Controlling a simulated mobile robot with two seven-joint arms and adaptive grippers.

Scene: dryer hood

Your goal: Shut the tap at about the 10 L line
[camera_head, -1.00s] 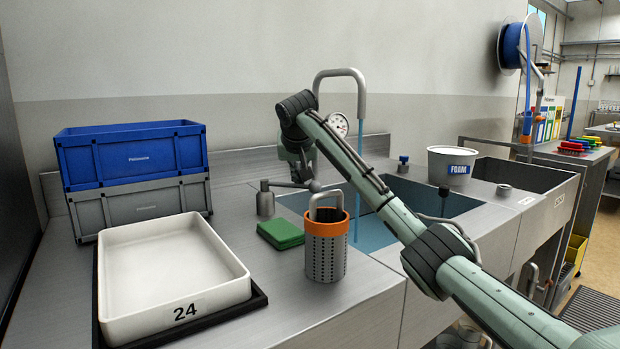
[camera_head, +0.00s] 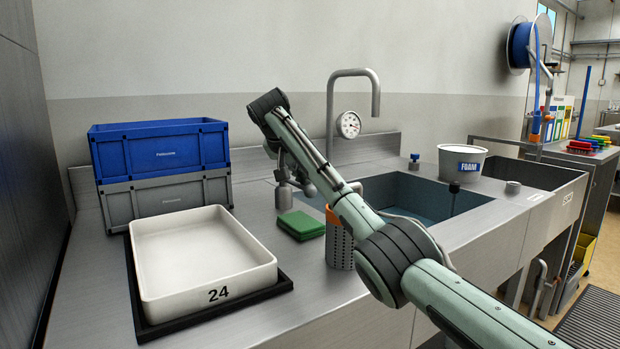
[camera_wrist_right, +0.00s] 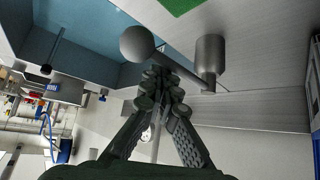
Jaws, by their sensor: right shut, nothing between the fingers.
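The tap spout (camera_head: 352,74) is a grey gooseneck over the sink (camera_head: 400,190), with no stream visible below its mouth. The tap's lever stands left of the sink: a metal post (camera_head: 284,197) and a round ball knob (camera_head: 310,191). The wrist view shows the ball knob (camera_wrist_right: 137,44) and the post (camera_wrist_right: 210,58). My right gripper (camera_wrist_right: 160,75) is shut and empty, close to the lever between knob and post; I cannot tell whether it touches. In the head view my arm mostly hides it. Bluish water shows in the sink; no 10 L line is readable. My left gripper is out of view.
A green pad (camera_head: 300,225) and a perforated basket (camera_head: 339,246) stand near the lever, the basket partly behind my arm. A white tray (camera_head: 205,255), stacked crates (camera_head: 160,150) and a FOAM tub (camera_head: 461,160) are around.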

